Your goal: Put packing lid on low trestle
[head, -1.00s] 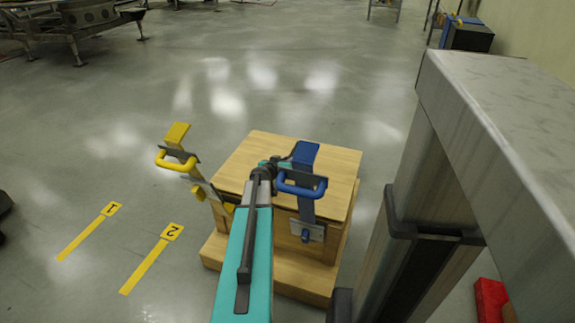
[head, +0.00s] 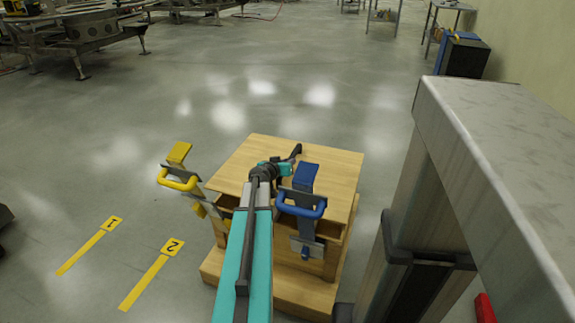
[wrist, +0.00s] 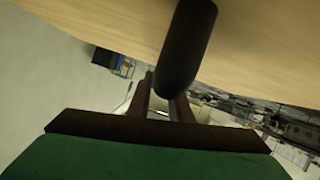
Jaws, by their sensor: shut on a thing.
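The packing lid (head: 325,165) is a flat light-wood board above a wooden crate (head: 275,272). A dark gap shows between lid and crate at the front, so the lid is lifted a little. My gripper (head: 285,169) is over the middle of the lid, shut at a dark handle (head: 296,153) on it; the grip itself is partly hidden. In the wrist view the lid's wood (wrist: 100,22) fills the top, with a dark rounded bar (wrist: 184,50) before it and my gripper's fingers (wrist: 162,95) below. I cannot tell which thing is the low trestle.
A yellow-handled clamp (head: 179,182) and a blue-handled clamp (head: 302,206) stand at the crate's front, both swung upright. Yellow floor markers (head: 90,247) lie at left. Metal stands (head: 383,18) and a dark cabinet (head: 462,58) are far back. Open floor lies behind the crate.

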